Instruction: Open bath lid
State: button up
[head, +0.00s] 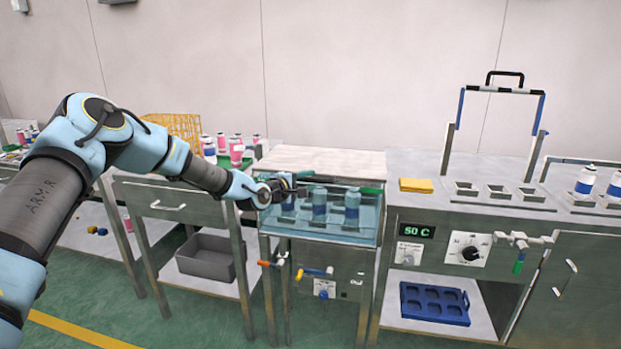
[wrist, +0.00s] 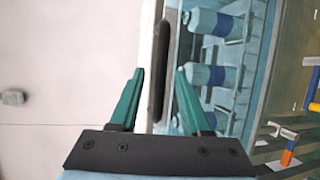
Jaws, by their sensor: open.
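The bath (head: 365,238) is a clear-walled, bluish tank on a metal stand in the head view, with three blue-and-white cans (head: 352,205) inside. The cans also show in the wrist view (wrist: 205,75). A pale flat panel (head: 325,160) lies along the bath's back; I cannot tell whether it is the lid. A long dark handle (wrist: 163,65) runs along the bath's edge in the wrist view. My gripper (wrist: 158,72) is open, its green fingers on either side of the handle's line. I cannot tell whether they touch it. The head view shows my gripper (head: 300,183) over the bath's back left.
Valves with orange and blue handles (head: 315,273) stick out of the bath's front. A cabinet with a 50 C display (head: 409,230) and a yellow cloth (head: 416,185) stands on the right. A drawer table (head: 165,205) stands on the left, close under my arm.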

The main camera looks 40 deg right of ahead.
jog(key=shift+x, duration=0.85)
grip_shut()
dwell(0.9)
